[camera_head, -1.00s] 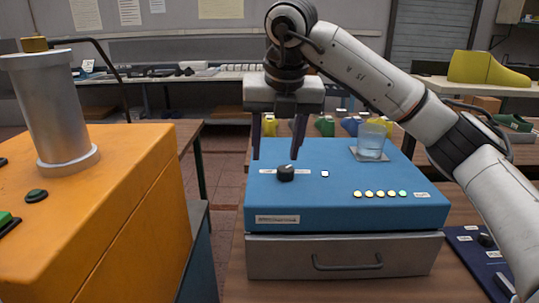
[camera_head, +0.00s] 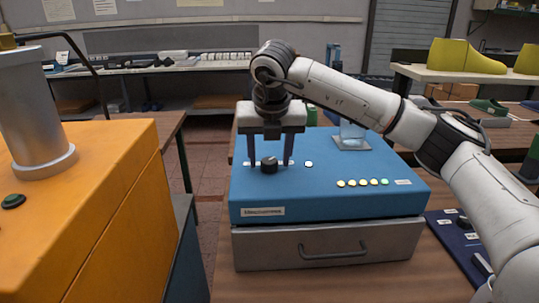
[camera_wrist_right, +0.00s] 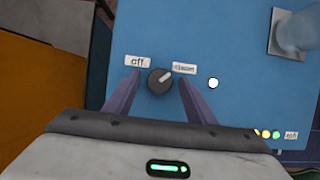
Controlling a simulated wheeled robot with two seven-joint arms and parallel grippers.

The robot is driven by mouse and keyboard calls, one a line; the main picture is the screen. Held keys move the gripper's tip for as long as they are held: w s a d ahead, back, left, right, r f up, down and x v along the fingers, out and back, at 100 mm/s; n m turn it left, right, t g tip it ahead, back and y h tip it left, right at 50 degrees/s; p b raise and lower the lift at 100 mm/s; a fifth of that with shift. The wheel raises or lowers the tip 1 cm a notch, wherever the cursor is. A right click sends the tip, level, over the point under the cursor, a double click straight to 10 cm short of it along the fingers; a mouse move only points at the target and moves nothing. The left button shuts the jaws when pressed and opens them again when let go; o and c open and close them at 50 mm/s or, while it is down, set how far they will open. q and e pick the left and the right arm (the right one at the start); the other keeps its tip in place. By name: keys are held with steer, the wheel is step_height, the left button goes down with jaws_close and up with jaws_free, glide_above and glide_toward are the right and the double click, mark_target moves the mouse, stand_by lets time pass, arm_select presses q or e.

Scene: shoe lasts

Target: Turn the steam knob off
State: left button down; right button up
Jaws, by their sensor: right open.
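The black steam knob (camera_head: 268,165) stands on top of the blue box (camera_head: 350,190). In the right wrist view the knob (camera_wrist_right: 160,82) has a pale pointer line that points up and right, toward the right-hand label (camera_wrist_right: 184,69), whose text is hard to read. The "off" label (camera_wrist_right: 138,61) is up and left of the knob. My right gripper (camera_head: 270,163) is open and points down, one finger on each side of the knob. My left gripper is not in view.
A glass container (camera_head: 353,134) stands at the back of the blue box. A row of lit buttons (camera_head: 362,183) and a white button (camera_head: 309,164) are on its top. An orange machine (camera_head: 90,210) with a grey cylinder stands to the left.

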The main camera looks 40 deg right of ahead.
steer(key=c, duration=1)
steer(key=shift+c, duration=0.2)
